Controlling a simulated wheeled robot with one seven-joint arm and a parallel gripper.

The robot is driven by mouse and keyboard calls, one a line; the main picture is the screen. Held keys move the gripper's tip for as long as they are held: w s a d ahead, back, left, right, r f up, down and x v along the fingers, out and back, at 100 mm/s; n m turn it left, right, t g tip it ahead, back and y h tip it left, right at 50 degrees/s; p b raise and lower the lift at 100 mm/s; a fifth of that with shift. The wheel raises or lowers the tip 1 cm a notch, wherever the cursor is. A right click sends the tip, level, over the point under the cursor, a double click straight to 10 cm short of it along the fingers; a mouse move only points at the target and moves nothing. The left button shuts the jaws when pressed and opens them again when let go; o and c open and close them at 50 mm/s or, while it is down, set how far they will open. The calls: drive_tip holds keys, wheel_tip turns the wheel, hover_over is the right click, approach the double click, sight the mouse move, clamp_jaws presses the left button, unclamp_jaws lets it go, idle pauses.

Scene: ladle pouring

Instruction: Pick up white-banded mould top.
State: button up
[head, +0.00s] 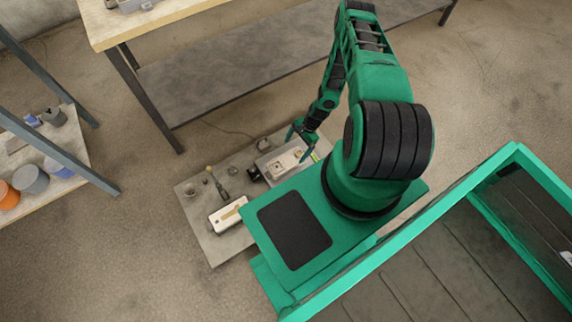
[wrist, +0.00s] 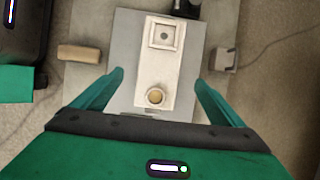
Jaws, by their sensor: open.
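A pale off-white block (wrist: 157,75) with a square recess at one end and a round hole at the other lies in the wrist view. I take it for the mould top; I cannot make out a white band. It also shows in the head view (head: 287,161), on a light grey tray (head: 263,165). My gripper (wrist: 159,79) is open and empty. Its two green fingers appear to either side of the block's lower half, with gaps on both sides. The height between fingertips and block is hard to tell. In the head view my gripper (head: 302,140) hangs over the tray.
A white box with a tan piece on it (head: 228,214) and small tools lie left on the grey floor board (head: 212,243). A wooden block (wrist: 79,54) lies left of the tray and a small corded box (wrist: 223,60) right. A table (head: 135,28) stands behind.

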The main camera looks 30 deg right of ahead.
sight(287, 161)
drive_tip(key=shift+x, duration=5.5)
drive_tip(key=c, duration=2)
drive_tip(key=shift+w+r, duration=0.1)
drive_tip(key=shift+r, duration=0.05)
drive_tip(key=shift+r, duration=0.55)
wheel_tip(287, 161, up, 3)
drive_tip(key=shift+f, duration=0.15)
drive_tip(key=s+a+r, duration=0.6)
drive_tip(key=a+r, duration=0.1)
drive_tip(key=a, duration=0.3)
drive_tip(key=shift+a, duration=0.15)
